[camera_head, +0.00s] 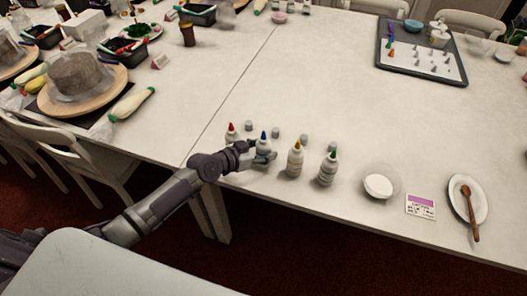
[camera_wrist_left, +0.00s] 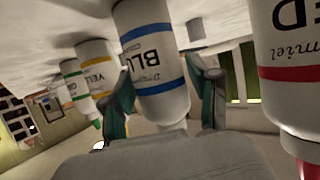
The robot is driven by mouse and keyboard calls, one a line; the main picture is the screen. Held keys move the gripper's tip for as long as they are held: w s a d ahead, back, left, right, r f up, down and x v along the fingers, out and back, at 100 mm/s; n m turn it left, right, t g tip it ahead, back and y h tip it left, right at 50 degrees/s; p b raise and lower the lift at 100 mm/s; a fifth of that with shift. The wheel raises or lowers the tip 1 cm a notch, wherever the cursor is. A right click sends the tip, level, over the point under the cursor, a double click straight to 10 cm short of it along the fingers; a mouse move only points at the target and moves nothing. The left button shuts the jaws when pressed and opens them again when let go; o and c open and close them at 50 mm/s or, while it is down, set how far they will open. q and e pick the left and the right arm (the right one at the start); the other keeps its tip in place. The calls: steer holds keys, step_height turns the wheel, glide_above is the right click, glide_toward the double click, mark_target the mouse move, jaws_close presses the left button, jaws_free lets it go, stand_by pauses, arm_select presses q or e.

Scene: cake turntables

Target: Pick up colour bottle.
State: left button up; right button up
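Several white colour bottles stand in a row near the table's front edge: one with a red cap (camera_head: 231,132), one blue-capped (camera_head: 263,144), one yellow-capped (camera_head: 295,160) and one green-capped (camera_head: 328,169). My left gripper (camera_head: 258,157) is at the blue bottle, partly covering its lower part. In the left wrist view the blue bottle (camera_wrist_left: 155,65) is between the two spread fingers (camera_wrist_left: 162,85), with a narrow gap by the right finger. Firm contact does not show. The red bottle (camera_wrist_left: 295,60) is close on the right there; the yellow (camera_wrist_left: 97,65) is on the left. My right gripper is not visible.
Small grey pots (camera_head: 276,133) stand behind the bottles. A tray (camera_head: 455,79) is at the back right. The middle of the table is clear.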

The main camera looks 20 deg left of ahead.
mark_target(263, 132)
arm_select(q)
steer(key=c, duration=0.3)
steer(key=shift+c, duration=0.3)
steer(key=shift+r, duration=0.1)
steer(key=shift+o, duration=0.2)
step_height(263, 132, up, 10)
steer(key=shift+f+p, duration=0.1)
steer(key=shift+p, duration=0.4)
